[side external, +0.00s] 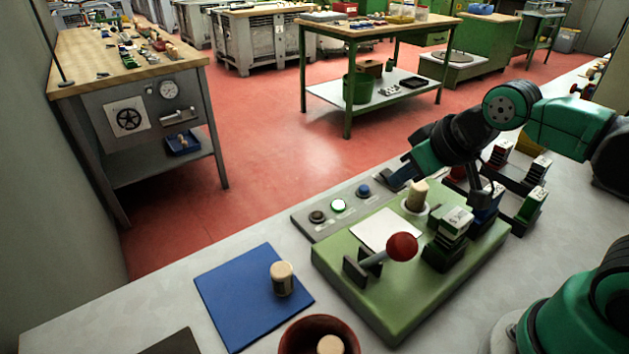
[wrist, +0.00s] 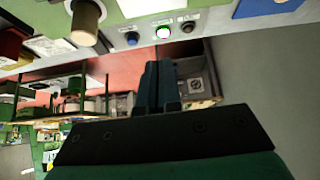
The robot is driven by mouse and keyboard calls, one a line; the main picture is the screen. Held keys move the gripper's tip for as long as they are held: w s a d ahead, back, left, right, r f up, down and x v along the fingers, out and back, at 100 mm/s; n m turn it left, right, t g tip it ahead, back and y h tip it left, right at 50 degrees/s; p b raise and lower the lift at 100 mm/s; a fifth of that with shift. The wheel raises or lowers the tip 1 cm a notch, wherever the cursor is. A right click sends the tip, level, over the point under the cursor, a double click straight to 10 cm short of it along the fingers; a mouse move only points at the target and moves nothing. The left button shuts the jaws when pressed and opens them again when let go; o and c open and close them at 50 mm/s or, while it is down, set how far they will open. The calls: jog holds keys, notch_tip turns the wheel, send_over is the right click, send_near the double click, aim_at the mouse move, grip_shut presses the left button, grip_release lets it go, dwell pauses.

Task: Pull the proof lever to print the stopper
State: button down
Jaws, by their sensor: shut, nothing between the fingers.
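The proof lever (side external: 402,246), with a red ball knob, rises from a bracket on the green press base (side external: 395,318) in the side view. A cork stopper (side external: 416,195) stands upright in a pale ring behind it; it also shows in the wrist view (wrist: 86,22). A white card (side external: 383,229) lies on the base between them. My gripper (wrist: 158,66) is shut and empty, its fingers side by side. It is behind the press near the button panel, apart from the lever. The lever is not visible in the wrist view.
A grey panel (side external: 300,222) carries black, lit green (side external: 338,206) and blue (side external: 363,190) buttons. Stamp blocks (side external: 456,222) stand right of the lever. A second cork (side external: 282,278) stands on a blue mat (side external: 228,285). A red-brown bowl (side external: 293,338) holds another cork at the front edge.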

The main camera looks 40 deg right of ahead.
jog(key=s+a+r+n+g+h, duration=0.1)
jog(key=s+a+r+n+g, duration=0.2)
jog(key=n, duration=1)
jog(key=s+a+r+n+g+h, duration=0.1)
jog(key=s+a+r+n+g, duration=0.3)
jog(key=s+a+r+n, duration=0.3)
jog(key=s+a+n, duration=0.2)
jog(key=a+n, duration=0.3)
jog(key=n, duration=0.2)
jog(key=shift+a+r, duration=0.15)
jog(key=shift+r, duration=0.25)
jog(key=shift+s+f, duration=0.1)
send_over(385, 257)
jog(key=s+a, duration=0.2)
jog(key=s, duration=0.2)
notch_tip(385, 257, down, 10)
jog(key=shift+w, duration=0.25)
jog(key=shift+d, duration=0.1)
